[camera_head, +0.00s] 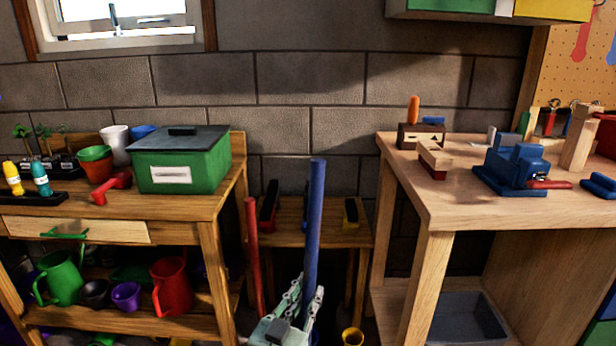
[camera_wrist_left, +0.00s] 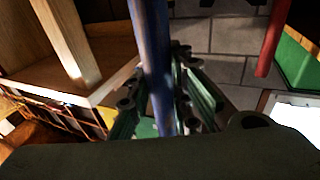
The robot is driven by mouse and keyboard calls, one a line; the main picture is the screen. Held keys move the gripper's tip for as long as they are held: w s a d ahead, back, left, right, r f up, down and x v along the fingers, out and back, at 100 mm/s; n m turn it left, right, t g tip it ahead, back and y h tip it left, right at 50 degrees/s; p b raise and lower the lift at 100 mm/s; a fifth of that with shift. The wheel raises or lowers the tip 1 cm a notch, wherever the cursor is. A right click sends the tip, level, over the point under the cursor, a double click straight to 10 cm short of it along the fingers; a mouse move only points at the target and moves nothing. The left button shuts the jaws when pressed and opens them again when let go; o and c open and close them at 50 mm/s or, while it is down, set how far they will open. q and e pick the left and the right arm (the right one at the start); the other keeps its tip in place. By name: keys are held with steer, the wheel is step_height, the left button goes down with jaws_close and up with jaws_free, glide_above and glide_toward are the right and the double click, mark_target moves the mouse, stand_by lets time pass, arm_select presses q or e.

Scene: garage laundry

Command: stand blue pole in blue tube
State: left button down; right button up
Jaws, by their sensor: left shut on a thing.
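A long blue pole (camera_head: 315,220) stands nearly upright at the middle of the head view, rising above the small back table. My left gripper (camera_head: 304,298) is shut on its lower part. In the left wrist view the blue pole (camera_wrist_left: 152,55) runs between the two fingers of my left gripper (camera_wrist_left: 160,105). The pole's lower end is hidden behind the gripper or below the picture. My right gripper is not in view.
A red pole (camera_head: 253,255) stands left of the blue one. A yellow tube (camera_head: 352,337) shows at the bottom edge. The small table (camera_head: 288,232) is behind, between the left workbench (camera_head: 205,207) and the right workbench (camera_head: 445,205).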

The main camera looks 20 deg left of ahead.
arm_select(q)
steer(key=w+a+r+p, duration=0.2)
steer(key=w+a+r, duration=0.1)
steer(key=w+r, duration=0.5)
steer(key=w+a+r+t+p, duration=0.1)
steer(key=w+a+r+p, duration=0.2)
steer(key=w+r, duration=0.5)
steer(key=w, duration=0.5)
steer(key=shift+w+a+t, duration=0.15)
steer(key=shift+a+t, duration=0.1)
steer(key=shift+t, duration=0.05)
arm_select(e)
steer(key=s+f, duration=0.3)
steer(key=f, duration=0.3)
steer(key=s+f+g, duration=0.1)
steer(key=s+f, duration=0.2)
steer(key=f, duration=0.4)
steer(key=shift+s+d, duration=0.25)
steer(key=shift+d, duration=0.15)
